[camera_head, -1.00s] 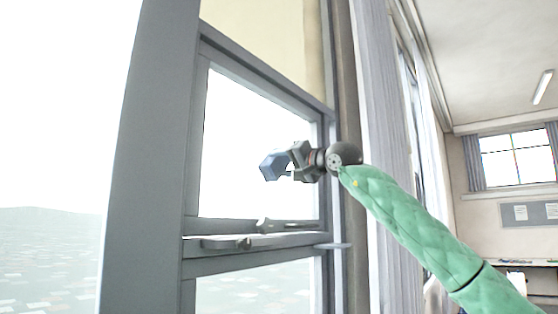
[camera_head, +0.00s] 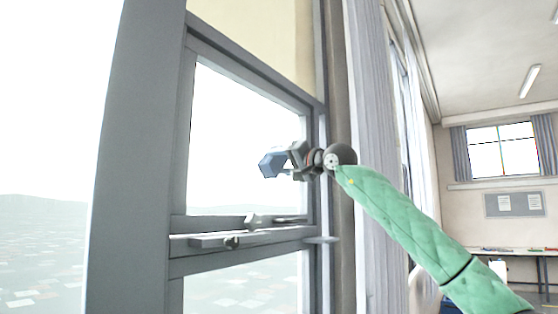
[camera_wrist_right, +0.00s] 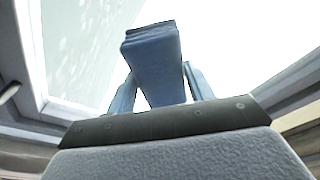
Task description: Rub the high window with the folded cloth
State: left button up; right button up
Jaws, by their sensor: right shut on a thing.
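The high window (camera_head: 245,130) is a bright pane in a grey frame at the middle of the head view. The folded cloth (camera_head: 272,164) is a small blue pad in front of that pane. My right gripper (camera_head: 290,160) is shut on the cloth, its green-sleeved arm coming in from the lower right. In the right wrist view the cloth (camera_wrist_right: 155,65) stands out between the two fingers, with the pane (camera_wrist_right: 90,50) behind it. I cannot tell whether the cloth touches the glass. My left gripper is in neither view.
A ledge with a latch (camera_head: 235,236) runs under the pane, close below the gripper. A grey upright (camera_head: 140,150) stands at the left and a pale curtain (camera_head: 375,150) hangs at the right. A far table (camera_head: 510,250) stands at the back right.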

aim_at(271, 160)
jog(key=shift+w+d+p, duration=0.5)
jog(key=shift+w, duration=0.2)
jog(key=shift+w+d+p, duration=0.45)
jog(key=shift+w+d, duration=0.05)
jog(key=shift+w, duration=0.2)
jog(key=shift+s+a+f+b, duration=0.15)
jog(key=shift+s+a+b, duration=0.4)
jog(key=shift+b, duration=0.35)
jog(key=shift+s+a+b, duration=0.3)
jog(key=shift+s+b, duration=0.05)
jog(key=shift+s, duration=0.15)
jog(key=shift+s+a+b, duration=0.3)
jog(key=shift+s+b, duration=0.05)
jog(key=shift+s, duration=0.15)
jog(key=shift+s+a+b, duration=0.25)
jog(key=shift+s+b, duration=0.1)
jog(key=shift+b, duration=0.1)
jog(key=shift+s+a+b, duration=0.85)
jog(key=shift+s+b, duration=0.1)
jog(key=shift+s, duration=0.2)
jog(key=shift+s+a+b, duration=0.5)
jog(key=shift+s+b, duration=0.25)
jog(key=shift+s+a+b, duration=0.45)
jog(key=shift+s+a, duration=0.1)
jog(key=shift+s, duration=0.15)
jog(key=shift+d, duration=0.1)
